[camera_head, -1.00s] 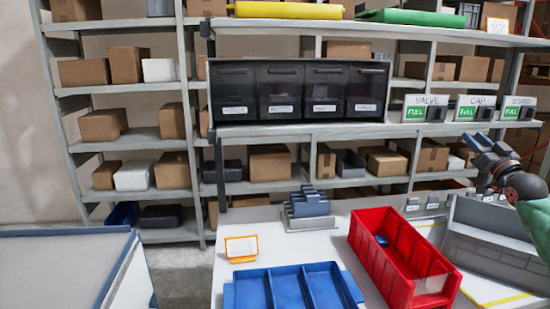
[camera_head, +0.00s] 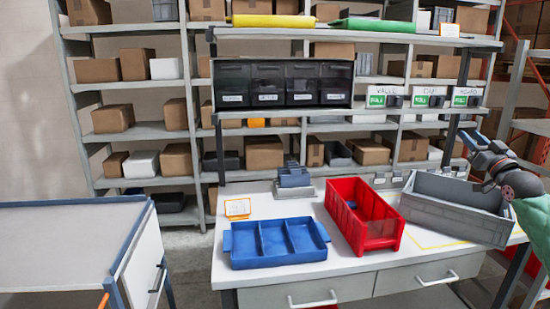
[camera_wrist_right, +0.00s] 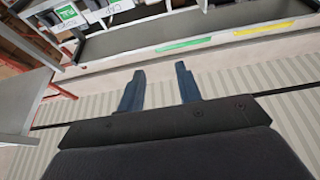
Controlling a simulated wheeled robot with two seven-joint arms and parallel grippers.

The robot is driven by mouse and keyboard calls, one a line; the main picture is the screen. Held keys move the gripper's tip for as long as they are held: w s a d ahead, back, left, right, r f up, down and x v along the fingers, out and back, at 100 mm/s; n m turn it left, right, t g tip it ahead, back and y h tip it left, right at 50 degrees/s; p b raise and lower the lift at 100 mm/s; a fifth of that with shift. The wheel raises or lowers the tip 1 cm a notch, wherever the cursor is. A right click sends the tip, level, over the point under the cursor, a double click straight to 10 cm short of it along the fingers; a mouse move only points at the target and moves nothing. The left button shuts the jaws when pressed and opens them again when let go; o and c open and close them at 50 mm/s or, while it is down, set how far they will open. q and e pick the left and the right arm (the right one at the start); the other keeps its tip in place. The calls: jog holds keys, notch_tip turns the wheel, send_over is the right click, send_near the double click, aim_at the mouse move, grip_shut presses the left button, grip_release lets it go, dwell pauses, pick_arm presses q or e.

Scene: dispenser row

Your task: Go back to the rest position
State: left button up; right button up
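My right gripper (camera_head: 474,142) is raised at the right of the head view, above the grey crate and in front of the shelf. In the right wrist view its two blue fingers (camera_wrist_right: 159,88) stand apart with nothing between them, so it is open. My left gripper does not show in either view. The red bin (camera_head: 392,243) and the blue three-part tray (camera_head: 279,262) stand on the white table (camera_head: 345,275). The grey crate (camera_head: 450,228) stands right of the red bin.
Dark drawers (camera_head: 283,84) and green-labelled dispensers (camera_head: 383,96) sit on the shelf behind the table. A small card (camera_head: 237,208) and a blue-grey rack (camera_head: 294,178) stand at the table's back. A separate grey-topped table (camera_head: 70,245) is at the left. Floor shows between the tables.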

notch_tip(320, 180, down, 10)
jog(key=a+n+g+h, duration=0.1)
jog(key=a+g+h, duration=0.1)
jog(key=g+h, duration=0.35)
jog(key=s+a+f+g, duration=0.3)
jog(key=s+a+f, duration=0.25)
jog(key=f, duration=0.25)
jog(key=s+a+f+n+g, duration=0.1)
jog(key=s+a+f+g, duration=0.25)
jog(key=a+f, duration=0.45)
jog(key=s+a+f+g, duration=0.2)
jog(key=s+a+f, duration=0.3)
jog(key=f, duration=0.4)
jog(key=s+a+f+g+y, duration=0.1)
jog(key=s+a+f+g, duration=0.1)
jog(key=s+a+f, duration=0.6)
jog(key=s+a+f+g+y, duration=0.2)
jog(key=s+a+f, duration=0.6)
jog(key=s, duration=0.7)
jog(key=s+a+f+g+y, duration=0.2)
jog(key=s+a+f, duration=0.6)
jog(key=s, duration=0.4)
jog(key=shift+a+f+m+g, duration=0.25)
jog(key=shift+a+m+g, duration=0.2)
jog(key=shift+a, duration=0.25)
